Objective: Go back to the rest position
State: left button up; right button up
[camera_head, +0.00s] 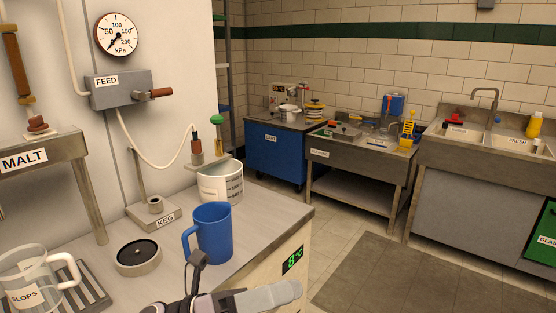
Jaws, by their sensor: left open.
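My left gripper (222,296) shows at the bottom edge of the head view, partly cut off by the frame. It is open, and nothing shows between its fingers. A blue mug (214,235) stands upright on the counter just beyond it, handle to the left; a dark part of the gripper overlaps the mug's lower left in the picture. I cannot tell whether they touch. My right gripper is not in view.
The counter (262,208) also holds a white measuring tub (220,190), a round black-topped puck (138,256), the KEG stand (153,217) and a clear SLOPS jug (38,285). A blue cart (273,158), a steel table and a sink unit stand behind. A dark floor mat (400,278) lies clear at right.

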pick_arm(q)
jog(key=w+a+f+n+t+y, duration=0.1)
jog(key=a+f+n+t+y, duration=0.6)
jog(key=n, duration=0.7)
jog(key=w+a+f+n+t+y, duration=0.2)
jog(key=a+f+n+t+y, duration=0.3)
jog(key=n+t, duration=0.65)
jog(key=s+a+f+n+g+y, duration=0.4)
jog(key=s+f+n, duration=0.3)
jog(key=f, duration=0.3)
jog(key=s+a+f+n+g+y, duration=0.3)
jog(key=s+f+n+g, duration=0.3)
jog(key=s+f+n, duration=0.2)
jog(key=shift+a+f+y+p, duration=0.4)
jog(key=shift+a+f, duration=0.25)
jog(key=shift+f, duration=0.2)
jog(key=shift+a+n, duration=0.1)
jog(key=shift+n, duration=0.15)
